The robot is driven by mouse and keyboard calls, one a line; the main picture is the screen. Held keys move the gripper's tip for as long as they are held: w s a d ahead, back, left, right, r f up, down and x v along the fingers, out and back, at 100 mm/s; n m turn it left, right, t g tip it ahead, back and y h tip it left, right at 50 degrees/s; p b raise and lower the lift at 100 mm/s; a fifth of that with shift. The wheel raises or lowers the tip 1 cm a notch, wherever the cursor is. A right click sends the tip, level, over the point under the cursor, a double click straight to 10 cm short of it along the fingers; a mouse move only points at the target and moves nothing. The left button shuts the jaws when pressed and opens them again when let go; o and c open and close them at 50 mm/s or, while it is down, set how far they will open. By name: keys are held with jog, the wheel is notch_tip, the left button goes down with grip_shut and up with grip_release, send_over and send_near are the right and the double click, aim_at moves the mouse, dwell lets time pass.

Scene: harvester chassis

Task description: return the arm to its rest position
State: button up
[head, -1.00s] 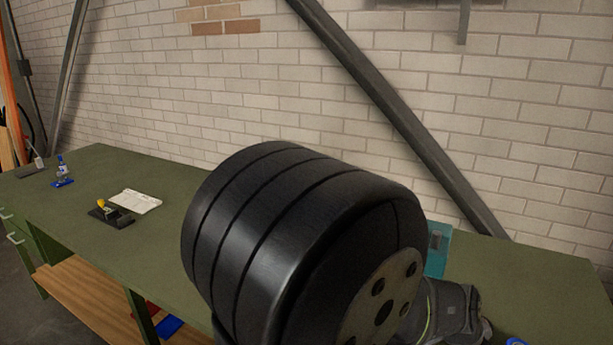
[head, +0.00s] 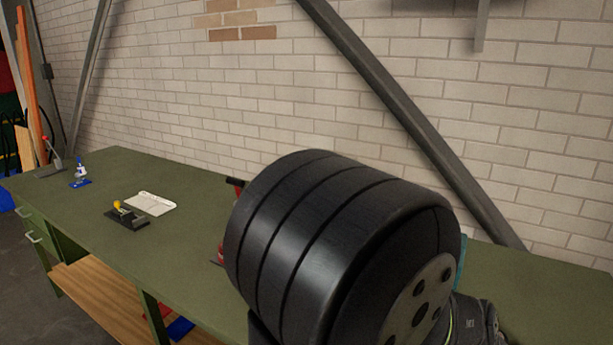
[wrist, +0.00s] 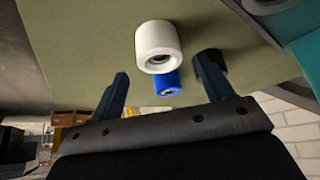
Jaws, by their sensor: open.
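My arm's large black link fills the lower middle of the head view. My gripper is hidden there. In the wrist view my gripper (wrist: 164,66) is open, with its two dark fingers spread apart. A white cylinder (wrist: 156,38) with a hollow end and a blue cylindrical piece (wrist: 168,83) show between the fingers against the green surface. I see no finger pressing on either of them.
The green workbench (head: 75,210) runs along a brick wall. On its left part are a blue tool (head: 81,172), a black block with a yellow knob (head: 127,214) and an open white booklet (head: 150,203). A red item (head: 220,246) is partly hidden behind my arm. A diagonal beam (head: 400,115) crosses the wall.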

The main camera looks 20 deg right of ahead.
jog(key=x, duration=0.4)
jog(key=shift+d+f, duration=0.1)
jog(key=shift+f, duration=0.25)
notch_tip(320, 180, up, 5)
jog(key=shift+f, duration=0.2)
jog(key=s+a+r, duration=0.2)
jog(key=s+r, duration=0.5)
jog(key=s, duration=0.5)
jog(key=w+a, duration=0.2)
jog(key=w, duration=0.6)
jog(key=w+a, duration=0.2)
jog(key=w, duration=0.7)
jog(key=shift+w+a+f, duration=0.25)
jog(key=shift+a+f, duration=0.05)
jog(key=s+d, duration=0.3)
jog(key=s, duration=1.1)
jog(key=shift+d+r, duration=0.3)
jog(key=shift+r, duration=0.15)
